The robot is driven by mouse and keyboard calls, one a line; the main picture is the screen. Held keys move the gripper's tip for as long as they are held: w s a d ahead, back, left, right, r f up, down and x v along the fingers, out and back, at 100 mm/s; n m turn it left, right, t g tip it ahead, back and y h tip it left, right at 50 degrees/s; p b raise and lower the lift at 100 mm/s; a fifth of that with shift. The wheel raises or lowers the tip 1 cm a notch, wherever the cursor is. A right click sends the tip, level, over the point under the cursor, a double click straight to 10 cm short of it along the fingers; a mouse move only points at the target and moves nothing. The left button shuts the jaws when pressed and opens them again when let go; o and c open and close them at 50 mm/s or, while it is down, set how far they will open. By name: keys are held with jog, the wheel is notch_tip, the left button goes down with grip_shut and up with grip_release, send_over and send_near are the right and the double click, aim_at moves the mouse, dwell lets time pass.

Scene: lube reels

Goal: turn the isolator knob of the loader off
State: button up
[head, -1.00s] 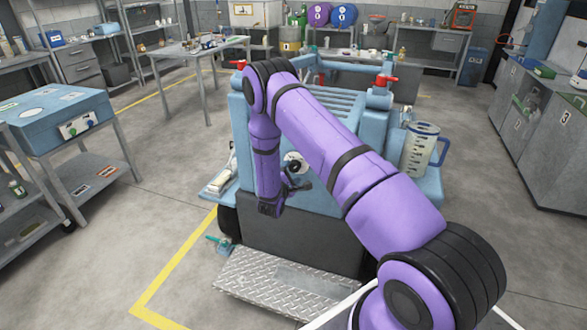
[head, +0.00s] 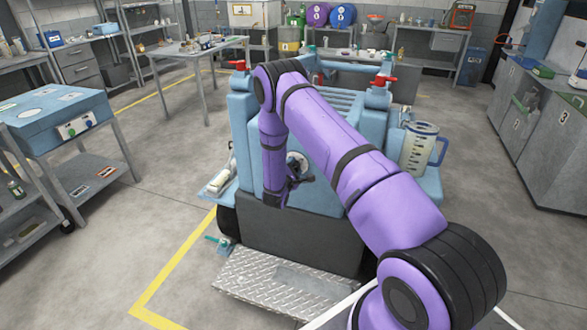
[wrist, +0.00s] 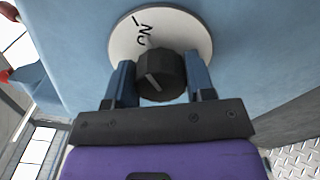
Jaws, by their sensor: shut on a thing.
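The loader (head: 305,235) is a light blue machine with a dark lower panel in the middle of the head view. Its isolator knob (wrist: 160,76) is black and ribbed, with a pale pointer line. It sits on a round white plate (wrist: 190,32) marked with ON, which reads upside down in the wrist view. The plate also shows in the head view (head: 297,160), partly behind my arm. My gripper (wrist: 161,84) has one blue finger on each side of the knob and is shut on it. The rest of the plate's lettering is hidden behind the knob.
A ribbed metal step plate (head: 285,285) lies at the loader's foot. A clear measuring jug (head: 418,150) stands on its right side. Red-handled parts (head: 383,81) top its posts. A blue box on a cart (head: 55,118) is at left; the floor between is clear.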

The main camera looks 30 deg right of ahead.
jog(key=shift+n, duration=0.3)
jog(key=n, duration=0.3)
jog(key=shift+a, duration=0.15)
jog(key=n, duration=0.9)
jog(key=shift+n, duration=0.3)
jog(key=n, duration=0.4)
jog(key=shift+n, duration=0.3)
jog(key=o, duration=0.9)
jog(key=shift+w, duration=0.1)
